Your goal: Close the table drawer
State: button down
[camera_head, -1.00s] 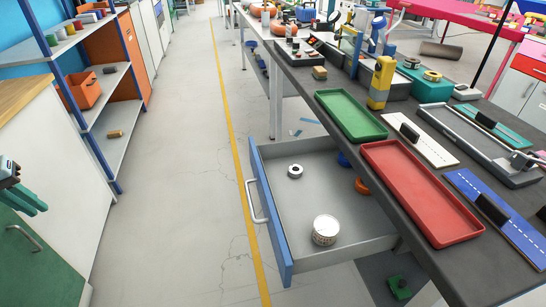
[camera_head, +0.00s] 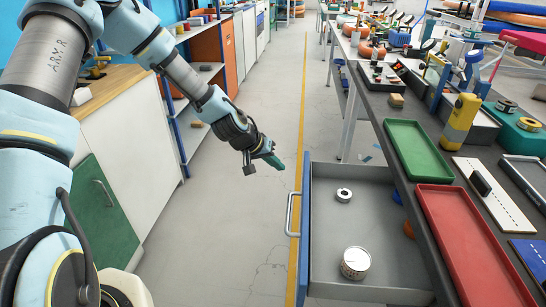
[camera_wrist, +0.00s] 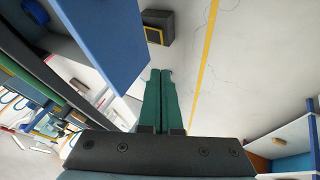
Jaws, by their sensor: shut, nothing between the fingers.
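The table drawer (camera_head: 370,215) stands pulled out from the left side of the dark table in the head view. Its blue front (camera_head: 306,225) carries a pale bar handle (camera_head: 291,213) facing left. A white tin (camera_head: 355,263) and a white ring-shaped roll (camera_head: 344,195) lie inside it. My gripper (camera_head: 276,162) has green fingers and is shut and empty, in the air to the left of the drawer's far front corner, apart from it. In the wrist view the shut green fingers (camera_wrist: 159,80) point away, with a blue panel (camera_wrist: 105,35), likely the drawer front, beside them on the left.
A green tray (camera_head: 418,150) and a red tray (camera_head: 472,245) lie on the table top (camera_head: 375,108) above the drawer. A white cabinet with a green door (camera_head: 95,205) stands on the left. The floor between is clear, with a yellow line (camera_head: 302,100).

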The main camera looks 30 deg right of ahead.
jog(key=s+d+f+p, duration=0.2)
jog(key=d, duration=0.3)
jog(key=shift+s+f, duration=0.25)
jog(key=shift+f, duration=0.05)
